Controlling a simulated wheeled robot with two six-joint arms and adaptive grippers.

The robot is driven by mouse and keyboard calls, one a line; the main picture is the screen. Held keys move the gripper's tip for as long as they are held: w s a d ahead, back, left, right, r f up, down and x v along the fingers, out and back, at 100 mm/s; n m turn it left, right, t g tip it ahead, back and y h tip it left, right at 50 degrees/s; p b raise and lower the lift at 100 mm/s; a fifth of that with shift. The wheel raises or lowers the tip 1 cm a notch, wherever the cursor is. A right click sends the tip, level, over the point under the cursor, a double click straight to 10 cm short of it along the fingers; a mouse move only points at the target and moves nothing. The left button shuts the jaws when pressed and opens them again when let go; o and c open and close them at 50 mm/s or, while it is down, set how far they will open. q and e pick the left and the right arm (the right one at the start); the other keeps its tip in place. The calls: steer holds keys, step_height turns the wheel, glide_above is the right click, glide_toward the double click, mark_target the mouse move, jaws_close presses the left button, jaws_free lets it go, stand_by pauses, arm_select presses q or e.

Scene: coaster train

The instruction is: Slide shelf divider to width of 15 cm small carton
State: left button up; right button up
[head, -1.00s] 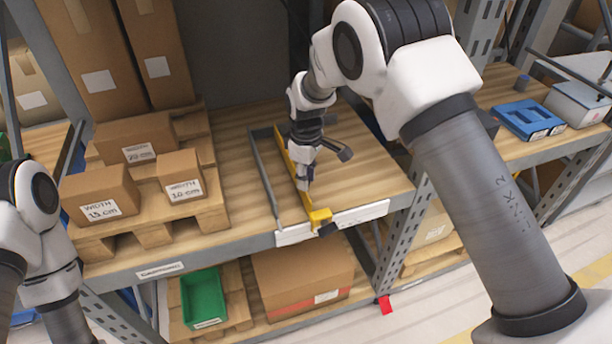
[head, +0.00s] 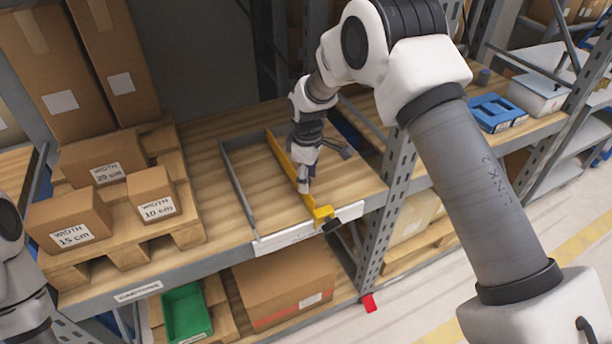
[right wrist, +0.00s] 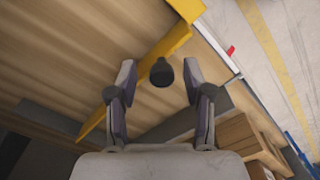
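The yellow shelf divider (head: 281,152) stands on the wooden shelf, right of a grey fixed rail (head: 238,185), with a clear gap between them. Its yellow front bracket (head: 322,213) sits at the shelf's front edge, with a black knob (head: 331,225). My right gripper (head: 305,187) is at the divider near its front. In the right wrist view its open fingers straddle a black knob (right wrist: 161,72), with space on both sides; the yellow divider (right wrist: 150,65) runs behind. The 15 cm small carton (head: 68,220) sits on a pallet at left. My left gripper is out of view.
The 10 cm carton (head: 153,194) and 20 cm carton (head: 104,160) share the wooden pallet (head: 130,247). White label strips (head: 285,236) line the front edge. A grey upright (head: 380,240) bounds the right side. A green bin (head: 186,312) is below.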

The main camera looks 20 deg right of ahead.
steer(key=shift+w, duration=0.1)
step_height(320, 180, up, 12)
stand_by(0.5)
